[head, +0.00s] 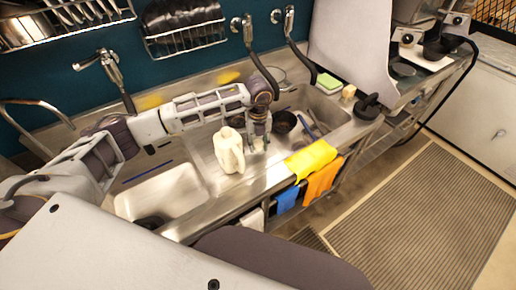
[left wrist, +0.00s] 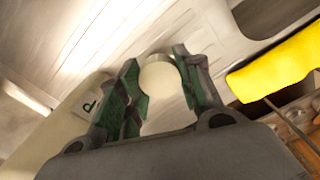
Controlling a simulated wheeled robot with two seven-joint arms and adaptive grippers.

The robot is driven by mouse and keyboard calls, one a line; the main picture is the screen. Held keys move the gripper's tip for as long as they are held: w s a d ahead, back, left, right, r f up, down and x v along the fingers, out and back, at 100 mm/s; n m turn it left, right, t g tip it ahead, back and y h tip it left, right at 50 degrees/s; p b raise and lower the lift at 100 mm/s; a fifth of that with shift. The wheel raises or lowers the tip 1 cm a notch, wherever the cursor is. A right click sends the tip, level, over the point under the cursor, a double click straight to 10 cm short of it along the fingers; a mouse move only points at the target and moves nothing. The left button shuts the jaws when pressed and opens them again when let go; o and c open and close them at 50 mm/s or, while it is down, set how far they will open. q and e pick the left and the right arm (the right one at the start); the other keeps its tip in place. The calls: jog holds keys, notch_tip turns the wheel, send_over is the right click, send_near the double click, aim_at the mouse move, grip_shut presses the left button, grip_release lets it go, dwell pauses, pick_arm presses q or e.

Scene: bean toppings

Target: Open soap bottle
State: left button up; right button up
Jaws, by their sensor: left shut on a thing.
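The soap bottle (head: 229,152), a cream jug, stands upright on the steel sink counter in the head view. In the left wrist view its pale side with a dark printed letter (left wrist: 62,128) shows at the left. My left gripper (head: 258,143) points down just right of the bottle's top. In the left wrist view my left gripper (left wrist: 160,88) is shut on a pale round piece (left wrist: 165,98), which looks like the bottle's cap, held between the green-padded fingers. The piece appears apart from the bottle. The bottle's mouth is not clear. My right gripper is not in view.
A sink basin (head: 165,193) lies left of the bottle. A dark pan (head: 284,122) sits in the basin to the right. A yellow cloth (head: 311,159) and an orange cloth (head: 322,180) hang over the front edge. Faucets (head: 110,70) rise behind.

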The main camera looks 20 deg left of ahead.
aim_at(258, 154)
pick_arm(q)
jog(key=shift+f+p, duration=0.35)
jog(key=shift+f, duration=1.55)
jog(key=shift+f, duration=0.15)
jog(key=o, duration=1.1)
jog(key=shift+o, duration=0.2)
jog(key=shift+r, duration=0.25)
notch_tip(258, 154, up, 12)
jog(key=shift+f+b, duration=0.1)
jog(key=shift+b, duration=1.1)
jog(key=shift+d, duration=0.1)
